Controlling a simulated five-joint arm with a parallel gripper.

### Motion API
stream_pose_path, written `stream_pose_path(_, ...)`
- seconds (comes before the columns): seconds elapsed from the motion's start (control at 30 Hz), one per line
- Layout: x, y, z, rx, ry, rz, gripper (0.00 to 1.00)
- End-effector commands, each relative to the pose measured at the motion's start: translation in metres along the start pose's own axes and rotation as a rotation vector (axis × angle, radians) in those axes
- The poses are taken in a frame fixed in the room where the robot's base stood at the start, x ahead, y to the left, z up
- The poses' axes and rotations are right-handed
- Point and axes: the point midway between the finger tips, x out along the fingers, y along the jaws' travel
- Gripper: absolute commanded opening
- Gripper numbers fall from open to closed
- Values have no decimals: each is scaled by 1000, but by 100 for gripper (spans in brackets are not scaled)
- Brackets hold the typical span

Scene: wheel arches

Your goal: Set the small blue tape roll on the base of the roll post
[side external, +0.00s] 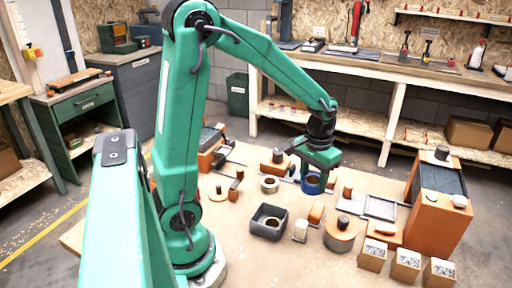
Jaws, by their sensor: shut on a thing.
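The small blue tape roll (311,187) is under my gripper (313,173), right of the middle of the side external view. My gripper points down and is shut on the roll; the fingertips are small and partly hidden. I cannot tell whether the roll touches the table or hangs just above it. A round orange-brown base with a short dark-topped post (341,234) stands nearer the camera, to the lower right of the roll; it looks like the roll post. Its base appears bare around the post. The roll and this post are apart.
A dark open box (268,222) stands left of the post. A tan ring (270,185) lies left of the roll. A grey tray (380,208) and a large orange block (438,205) are to the right. Several small boxes (406,264) line the front right. The table's front left is clear.

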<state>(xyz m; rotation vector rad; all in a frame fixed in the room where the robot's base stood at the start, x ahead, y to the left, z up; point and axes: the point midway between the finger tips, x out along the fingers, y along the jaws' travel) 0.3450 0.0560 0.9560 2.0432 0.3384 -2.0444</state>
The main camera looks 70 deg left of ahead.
Motion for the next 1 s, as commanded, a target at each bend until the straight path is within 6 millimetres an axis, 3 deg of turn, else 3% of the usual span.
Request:
stream_pose_path(0.27,-41,0,0,0,5,1,24)
stream_pose_path(0.67,-40,-69,9,-169,1,0,24)
stream_pose_path(1.0,-40,-140,34,-361,2,0,24)
